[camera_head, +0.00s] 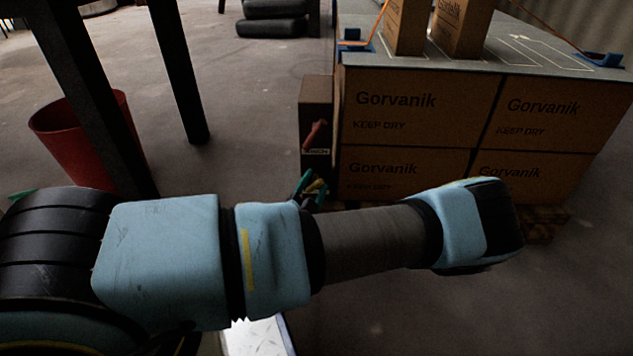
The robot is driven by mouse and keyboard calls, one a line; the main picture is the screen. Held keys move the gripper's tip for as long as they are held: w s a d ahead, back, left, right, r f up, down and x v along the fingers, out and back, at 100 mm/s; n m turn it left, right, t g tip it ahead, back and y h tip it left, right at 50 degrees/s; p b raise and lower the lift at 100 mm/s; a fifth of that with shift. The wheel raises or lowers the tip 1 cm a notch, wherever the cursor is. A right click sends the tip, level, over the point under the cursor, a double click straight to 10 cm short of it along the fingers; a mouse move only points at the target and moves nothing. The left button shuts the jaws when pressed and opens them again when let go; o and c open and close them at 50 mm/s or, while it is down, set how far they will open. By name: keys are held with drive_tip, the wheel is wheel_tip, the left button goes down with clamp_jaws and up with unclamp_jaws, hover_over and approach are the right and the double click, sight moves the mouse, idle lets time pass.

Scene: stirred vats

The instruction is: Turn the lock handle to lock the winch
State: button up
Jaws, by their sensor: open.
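A red lock handle (317,134) sits on the front of a narrow dark brown box (316,90), tilted with its upper end to the right. A small pale label lies just below the handle; its lettering is too small to read. I cannot make out a separate winch. My gripper (312,187) shows only in part, as dark, teal and yellow finger parts above my blue arm. It is open, below the handle in the picture and apart from it. The rest of the gripper is hidden behind my arm.
Stacked Gorvanik cartons (415,108) stand right beside the box, under a grey top sheet (480,60) with orange straps and blue corner pieces. A red bin (62,140) and dark posts (182,75) stand at left. Bare floor lies between the posts and the box.

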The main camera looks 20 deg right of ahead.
drive_tip(key=shift+c, duration=0.3)
clamp_jaws()
drive_tip(key=shift+r+p, duration=0.1)
drive_tip(key=shift+p, duration=0.2)
drive_tip(key=m+p, duration=0.2)
drive_tip(key=p, duration=0.1)
drive_tip(key=shift+r+m+y, duration=0.2)
drive_tip(key=shift+m+y, duration=0.1)
drive_tip(key=shift+y, duration=0.1)
drive_tip(key=m+y+p, duration=0.1)
drive_tip(key=m+p, duration=0.3)
drive_tip(key=shift+s+d+f+m+g, duration=0.1)
drive_tip(key=shift+m+g, duration=0.3)
drive_tip(key=m+y+p, duration=0.1)
drive_tip(key=m, duration=0.2)
drive_tip(key=shift+d+f+y, duration=0.1)
drive_tip(key=shift+y, duration=0.3)
drive_tip(key=m+y, duration=0.1)
drive_tip(key=m, duration=0.1)
drive_tip(key=m+y, duration=0.1)
drive_tip(key=m, duration=0.1)
drive_tip(key=shift+f+m+t+b, duration=0.15)
drive_tip(key=shift+m+t+b, duration=0.15)
drive_tip(key=shift+b, duration=0.1)
